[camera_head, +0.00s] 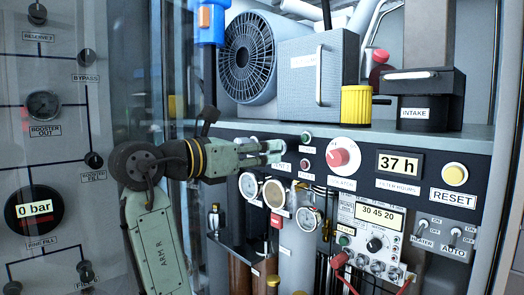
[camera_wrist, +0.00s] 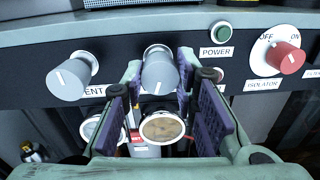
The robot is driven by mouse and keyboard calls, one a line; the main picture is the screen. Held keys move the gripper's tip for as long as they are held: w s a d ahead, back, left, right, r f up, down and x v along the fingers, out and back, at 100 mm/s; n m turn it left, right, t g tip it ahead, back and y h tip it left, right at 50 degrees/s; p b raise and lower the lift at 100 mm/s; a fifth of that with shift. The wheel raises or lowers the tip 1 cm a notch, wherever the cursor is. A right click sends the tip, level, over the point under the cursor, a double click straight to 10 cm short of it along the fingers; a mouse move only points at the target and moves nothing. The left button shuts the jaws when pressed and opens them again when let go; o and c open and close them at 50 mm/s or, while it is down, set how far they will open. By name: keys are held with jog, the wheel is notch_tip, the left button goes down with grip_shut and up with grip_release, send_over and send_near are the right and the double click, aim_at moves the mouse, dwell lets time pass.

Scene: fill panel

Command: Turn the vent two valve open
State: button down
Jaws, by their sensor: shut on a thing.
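My gripper (camera_head: 278,152) reaches in from the left to the dark panel strip under the shelf. In the wrist view my gripper (camera_wrist: 159,62) has its two purple-padded fingers on either side of the right one of two grey knobs, the vent two valve (camera_wrist: 160,74), and is shut on it. A white pointer line on this knob runs nearly upright in the picture. Its label is mostly hidden by the fingers. The other grey knob (camera_wrist: 70,78) is to the left, with a partly covered label ending in "ENT". In the head view my gripper hides the held knob.
Right of the held knob are a green power button (camera_wrist: 220,31) and the red isolator knob (camera_wrist: 288,58). Round gauges (camera_head: 274,193) sit just below my gripper. A grey shelf edge (camera_head: 400,135) runs above.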

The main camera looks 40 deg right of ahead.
jog(key=c, duration=1.3)
grip_release()
jog(key=a, duration=1.2)
jog(key=shift+s+r, duration=0.1)
jog(key=shift+s, duration=0.1)
